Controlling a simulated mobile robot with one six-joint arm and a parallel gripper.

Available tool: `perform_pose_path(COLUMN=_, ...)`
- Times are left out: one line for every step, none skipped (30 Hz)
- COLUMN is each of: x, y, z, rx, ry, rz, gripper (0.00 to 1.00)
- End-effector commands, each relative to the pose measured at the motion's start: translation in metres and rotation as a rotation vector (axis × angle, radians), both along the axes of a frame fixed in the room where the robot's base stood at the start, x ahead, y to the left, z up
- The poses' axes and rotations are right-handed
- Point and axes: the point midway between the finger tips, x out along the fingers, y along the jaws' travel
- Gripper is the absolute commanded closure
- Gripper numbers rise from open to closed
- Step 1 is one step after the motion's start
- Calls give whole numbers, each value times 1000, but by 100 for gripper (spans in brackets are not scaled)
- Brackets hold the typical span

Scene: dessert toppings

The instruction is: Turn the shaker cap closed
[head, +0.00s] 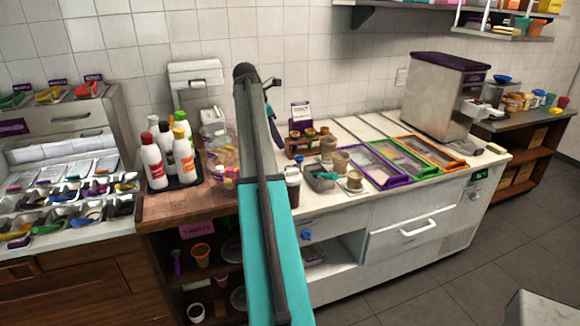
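A small jar with a dark cap (293,186) stands on the white counter just right of my arm, partly hidden by it. It may be the shaker; whether its cap is open or shut is too small to tell. My arm rises through the middle of the view and hides part of the counter behind it. My gripper is not clearly visible; only small dark and blue parts of my arm's far end show near the top.
A grey bin (321,178), cups (341,161) and a wooden rack (309,141) stand right of the jar. Colour-framed lids (422,149) lie farther right. Bottles (152,162) crowd a dark tray on the left. The counter's front edge is partly clear.

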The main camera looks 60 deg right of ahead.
Motion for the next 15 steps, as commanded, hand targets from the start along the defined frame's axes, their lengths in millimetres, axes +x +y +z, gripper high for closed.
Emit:
perform_pose_path(x=0, y=0, z=-2, rx=0, ry=0, rz=1, gripper=72)
perform_pose_path(x=0, y=0, z=-3, rx=0, ry=0, rz=1, gripper=72)
perform_pose_path(x=-1, y=-1, z=-5, rx=0, ry=0, rz=1, gripper=72)
perform_pose_path(x=-1, y=-1, z=-7, rx=0, ry=0, rz=1, gripper=72)
perform_pose_path(x=-2, y=-2, z=-9, rx=0, ry=0, rz=1, gripper=72)
perform_pose_path(x=-3, y=-3, z=-12, rx=0, ry=0, rz=1, gripper=72)
perform_pose_path(x=-4, y=-4, z=-15, rx=1, ry=0, rz=1, gripper=72)
perform_pose_path(x=-4, y=-4, z=-18, rx=2, ry=0, rz=1, gripper=72)
perform_pose_path(x=-6, y=-6, z=-22, rx=2, ry=0, rz=1, gripper=72)
perform_pose_path(x=-7, y=-7, z=-26, rx=2, ry=1, rz=1, gripper=72)
perform_pose_path(x=-7, y=-8, z=-29, rx=2, ry=1, rz=1, gripper=72)
perform_pose_path(x=-8, y=-9, z=-34, rx=2, ry=1, rz=1, gripper=72)
perform_pose_path(x=-9, y=-10, z=-37, rx=2, ry=1, rz=1, gripper=72)
perform_pose_path(x=-10, y=-11, z=-41, rx=2, ry=1, rz=1, gripper=72)
perform_pose_path(x=-11, y=-13, z=-46, rx=2, ry=1, rz=1, gripper=72)
